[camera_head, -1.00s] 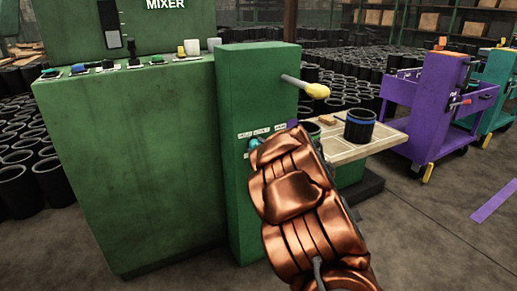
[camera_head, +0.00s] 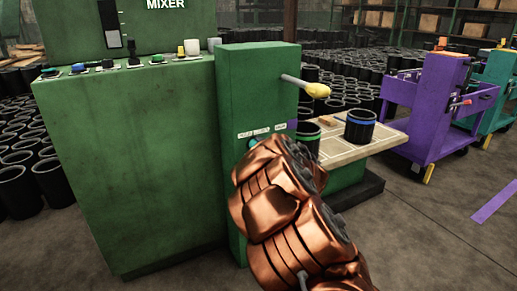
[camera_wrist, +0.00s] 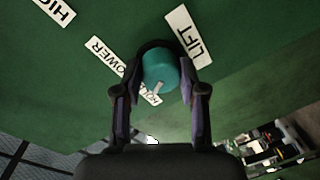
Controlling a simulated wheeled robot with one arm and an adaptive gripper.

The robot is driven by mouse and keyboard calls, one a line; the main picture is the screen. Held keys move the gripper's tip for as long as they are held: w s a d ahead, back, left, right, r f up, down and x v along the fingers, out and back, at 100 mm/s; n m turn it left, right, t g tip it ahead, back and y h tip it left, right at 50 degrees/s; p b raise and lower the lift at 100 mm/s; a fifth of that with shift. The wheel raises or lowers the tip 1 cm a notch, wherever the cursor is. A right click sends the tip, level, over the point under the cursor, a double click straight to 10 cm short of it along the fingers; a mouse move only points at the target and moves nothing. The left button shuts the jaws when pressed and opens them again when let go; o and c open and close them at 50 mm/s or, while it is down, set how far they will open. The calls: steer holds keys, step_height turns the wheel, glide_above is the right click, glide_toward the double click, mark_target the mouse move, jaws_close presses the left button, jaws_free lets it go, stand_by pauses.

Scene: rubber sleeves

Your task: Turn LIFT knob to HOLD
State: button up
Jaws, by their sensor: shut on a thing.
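The teal LIFT knob (camera_wrist: 160,70) sits on the green panel in the wrist view. My gripper (camera_wrist: 159,88) is shut on it, with one dark finger on each side. The LOWER label (camera_wrist: 110,62) is to the left and the LIFT label (camera_wrist: 189,37) to the upper right. In the head view only a sliver of the knob (camera_head: 253,142) shows; my copper-coloured arm hides the rest and my fingers.
The green post (camera_head: 250,85) carries a lever with a yellow knob (camera_head: 317,90) above my arm. To the right, a pale table (camera_head: 385,143) holds a black sleeve (camera_head: 360,126). The mixer cabinet (camera_head: 125,160) stands left. A purple cart (camera_head: 430,115) is farther right, with open floor before it.

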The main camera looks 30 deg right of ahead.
steer(key=o, duration=1.2)
steer(key=shift+c, duration=0.2)
steer(key=s, duration=1.2)
steer(key=shift+a+r, duration=0.3)
steer(key=shift+r, duration=0.15)
steer(key=shift+r, duration=0.1)
